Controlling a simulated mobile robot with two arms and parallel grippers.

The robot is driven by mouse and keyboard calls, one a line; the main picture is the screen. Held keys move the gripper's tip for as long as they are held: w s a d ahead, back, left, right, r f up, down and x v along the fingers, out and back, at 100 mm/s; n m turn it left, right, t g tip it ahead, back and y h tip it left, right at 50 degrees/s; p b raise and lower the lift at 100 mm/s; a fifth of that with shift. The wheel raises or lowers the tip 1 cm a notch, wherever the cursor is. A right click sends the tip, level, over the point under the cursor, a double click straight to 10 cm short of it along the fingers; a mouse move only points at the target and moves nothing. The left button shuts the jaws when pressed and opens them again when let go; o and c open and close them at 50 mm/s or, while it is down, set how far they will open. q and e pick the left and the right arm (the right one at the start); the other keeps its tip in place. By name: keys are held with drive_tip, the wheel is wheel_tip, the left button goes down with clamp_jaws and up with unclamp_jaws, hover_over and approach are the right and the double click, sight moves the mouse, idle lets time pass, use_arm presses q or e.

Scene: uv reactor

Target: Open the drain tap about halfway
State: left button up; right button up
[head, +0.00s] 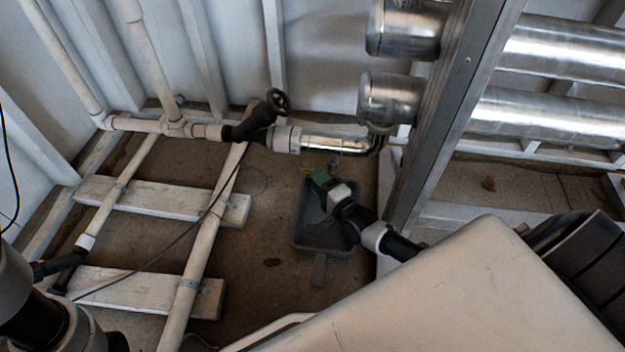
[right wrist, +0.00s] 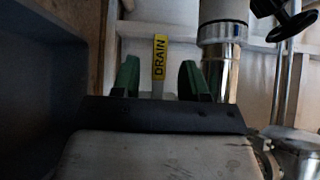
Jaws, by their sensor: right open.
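A yellow tag (right wrist: 160,57) reading DRAIN shows in the right wrist view, on a pale narrow piece that looks like the drain tap's handle. My right gripper (right wrist: 160,78) is open, with one green finger on each side of this piece and gaps between. I cannot tell whether the fingers reach far enough to enclose it. In the head view my right gripper (head: 316,180) is just below the shiny metal pipe (head: 335,143), and a small tap-like fitting (head: 335,159) hangs under that pipe. The tap's body is mostly hidden.
A dark grey tray (head: 318,236) lies on the floor beneath my right gripper. A black valve with a handwheel (head: 278,100) sits on the pipe to the left. A metal post (head: 440,130) stands close on the right. White pipes and wooden boards (head: 160,200) lie at the left.

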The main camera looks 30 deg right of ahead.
drive_tip(key=shift+w+a+b, duration=0.2)
drive_tip(key=shift+w+b, duration=0.35)
drive_tip(key=shift+w, duration=1)
drive_tip(key=shift+c, duration=0.2)
clamp_jaws()
